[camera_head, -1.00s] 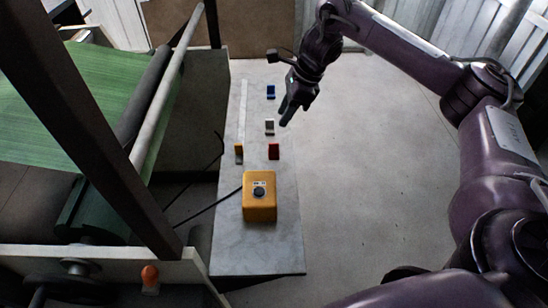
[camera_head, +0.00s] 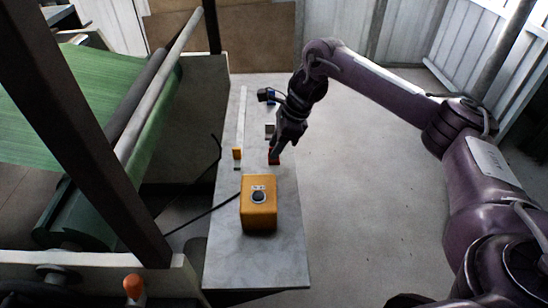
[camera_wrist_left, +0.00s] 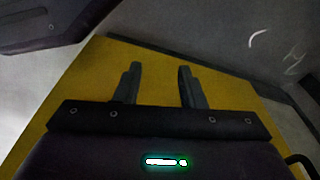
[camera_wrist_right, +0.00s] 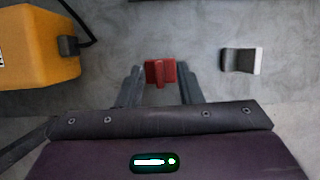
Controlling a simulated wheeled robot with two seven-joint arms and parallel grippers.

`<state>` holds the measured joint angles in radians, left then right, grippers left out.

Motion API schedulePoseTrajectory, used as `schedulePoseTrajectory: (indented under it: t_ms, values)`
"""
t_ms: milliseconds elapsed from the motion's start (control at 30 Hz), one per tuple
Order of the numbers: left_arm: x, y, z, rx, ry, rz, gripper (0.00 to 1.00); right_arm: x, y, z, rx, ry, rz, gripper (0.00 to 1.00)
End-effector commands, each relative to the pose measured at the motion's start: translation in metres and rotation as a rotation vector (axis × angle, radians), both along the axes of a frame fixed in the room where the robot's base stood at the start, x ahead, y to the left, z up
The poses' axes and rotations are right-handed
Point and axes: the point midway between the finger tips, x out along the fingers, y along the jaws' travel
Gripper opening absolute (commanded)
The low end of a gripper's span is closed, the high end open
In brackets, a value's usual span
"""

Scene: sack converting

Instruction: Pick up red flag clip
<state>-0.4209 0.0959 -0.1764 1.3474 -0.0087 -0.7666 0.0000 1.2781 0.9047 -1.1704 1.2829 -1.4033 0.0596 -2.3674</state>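The red flag clip (camera_head: 274,157) sits on the grey bench top, beyond the yellow box. It also shows in the right wrist view (camera_wrist_right: 160,73), in line with the gap between my right fingers. My right gripper (camera_head: 275,152) is open above the clip in the head view. In the right wrist view its two fingers (camera_wrist_right: 159,88) stand apart, one on each side of the clip's near part. I cannot tell whether they touch it. My left gripper (camera_wrist_left: 158,85) is open and empty in the left wrist view, and is outside the head view.
A yellow box (camera_head: 259,205) with a black button stands nearer on the bench (camera_head: 225,255). A grey-white clip (camera_head: 270,130), a blue clip (camera_head: 272,102) and a yellow clip (camera_head: 237,154) stand around. A roller machine with green sheet (camera_head: 75,100) flanks the left.

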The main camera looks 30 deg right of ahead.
Motion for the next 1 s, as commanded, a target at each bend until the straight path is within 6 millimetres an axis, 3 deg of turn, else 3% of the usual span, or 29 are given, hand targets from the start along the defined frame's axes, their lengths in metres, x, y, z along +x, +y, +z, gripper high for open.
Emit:
schedulePoseTrajectory:
  t_ms: [100,333,600,1000]
  values:
    - [0.001,-0.0002,0.001,0.0,-0.002,0.0,0.36,0.0018,0.0054,-0.0126,0.0,0.002,0.002,0.33]
    - [0.001,-0.0002,0.001,0.0,-0.002,0.0,0.36,0.0024,0.0055,-0.0137,0.0,0.0,0.0,0.31]
    - [0.0009,-0.0003,0.0009,0.0,-0.002,-0.001,0.36,0.0023,0.0055,-0.0136,0.0,0.0,0.0,0.0]
    - [0.0008,-0.0003,0.0009,0.0,-0.002,-0.001,0.36,0.0025,0.0054,-0.0105,0.0,-0.002,0.001,0.0]
